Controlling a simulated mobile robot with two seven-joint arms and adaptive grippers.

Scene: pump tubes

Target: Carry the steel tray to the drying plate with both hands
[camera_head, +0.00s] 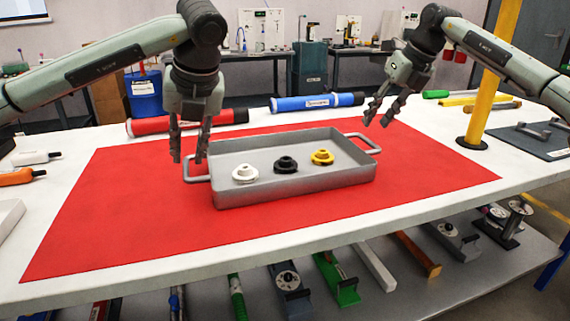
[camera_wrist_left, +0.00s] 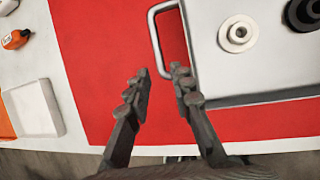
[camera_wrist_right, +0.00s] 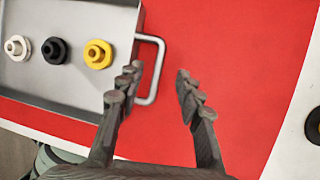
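The steel tray (camera_head: 300,192) sits on the red mat (camera_head: 110,225). It holds a white part (camera_head: 245,174), a black part (camera_head: 286,165) and a yellow part (camera_head: 322,157). My left gripper (camera_head: 188,160) is open and empty near the left handle (camera_head: 197,180); in the left wrist view the handle (camera_wrist_left: 153,40) lies ahead of the fingertips. My right gripper (camera_head: 377,118) is open and empty above the right handle (camera_head: 372,143); in the right wrist view the handle (camera_wrist_right: 158,70) is by the left finger. Neither gripper visibly holds a handle. I cannot identify the drying plate for certain.
A red tube (camera_head: 190,121) and a blue tube (camera_head: 317,102) lie behind the tray. A yellow post (camera_head: 490,90) stands at the right, beside a dark plate with handles (camera_head: 530,141). White and orange bottles lie at far left. The mat's front is clear.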

